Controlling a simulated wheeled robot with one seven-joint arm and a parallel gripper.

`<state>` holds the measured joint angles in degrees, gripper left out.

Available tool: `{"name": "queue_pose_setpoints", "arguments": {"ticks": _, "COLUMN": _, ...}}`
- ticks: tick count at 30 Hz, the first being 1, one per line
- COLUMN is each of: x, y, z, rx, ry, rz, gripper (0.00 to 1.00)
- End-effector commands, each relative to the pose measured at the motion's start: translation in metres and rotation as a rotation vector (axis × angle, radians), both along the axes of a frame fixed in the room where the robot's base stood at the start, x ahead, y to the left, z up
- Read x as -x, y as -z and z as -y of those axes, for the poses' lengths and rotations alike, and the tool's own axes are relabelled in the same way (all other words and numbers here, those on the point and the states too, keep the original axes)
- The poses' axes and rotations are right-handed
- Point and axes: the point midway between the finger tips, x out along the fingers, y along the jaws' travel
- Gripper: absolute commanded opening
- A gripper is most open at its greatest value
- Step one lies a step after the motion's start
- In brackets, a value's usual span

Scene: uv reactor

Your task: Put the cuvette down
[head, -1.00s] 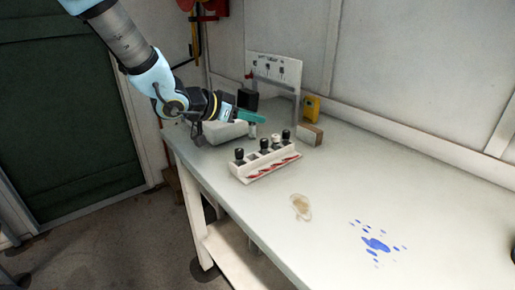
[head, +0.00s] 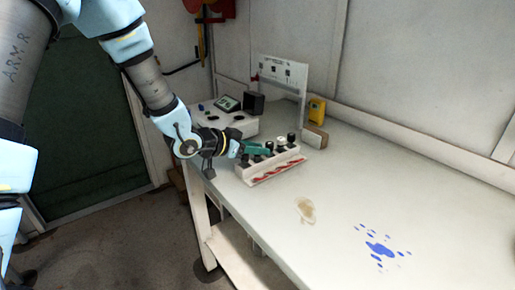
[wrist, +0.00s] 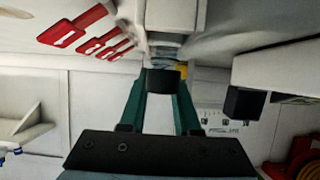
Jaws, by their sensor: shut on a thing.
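My gripper (head: 262,149), with green fingers, is at the left part of the white rack (head: 275,174). In the wrist view the fingers (wrist: 161,84) are shut on the cuvette's black cap (wrist: 164,80). A little clear body shows beyond the cap, against the white rack (wrist: 173,14). I cannot tell how deep the cuvette sits in a slot. In the head view the fingers hide most of it. Other capped cuvettes stand in the rack: a black-capped one (head: 291,138), a white-capped one (head: 282,142) and a black-capped one by the fingertips.
A white instrument (head: 240,125) with a small screen and a black block (head: 253,103) stands behind my gripper. A labelled board (head: 283,72), a yellow device (head: 317,110) and a brown block (head: 315,137) are at the back. The table is open to the right, with brown and blue stains.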

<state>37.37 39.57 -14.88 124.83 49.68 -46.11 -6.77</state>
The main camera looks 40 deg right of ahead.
Motion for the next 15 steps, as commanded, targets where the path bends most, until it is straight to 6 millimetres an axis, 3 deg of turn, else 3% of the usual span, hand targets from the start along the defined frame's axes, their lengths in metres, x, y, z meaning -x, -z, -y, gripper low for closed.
{"name": "queue_pose_setpoints", "arguments": {"ticks": 1, "x": -0.0001, "y": 0.0022, "z": -0.0001, "rx": 0.0, "ry": 0.0, "rz": 0.0, "gripper": 0.32}}
{"name": "queue_pose_setpoints", "arguments": {"ticks": 9, "x": 0.0, "y": 0.001, "z": 0.0, "rx": 0.0, "ry": 0.0, "rz": -0.001, "gripper": 0.61}}
{"name": "queue_pose_setpoints", "arguments": {"ticks": 15, "x": 0.0, "y": 0.0008, "z": 0.0, "rx": 0.0, "ry": 0.0, "rz": -0.001, "gripper": 0.61}}
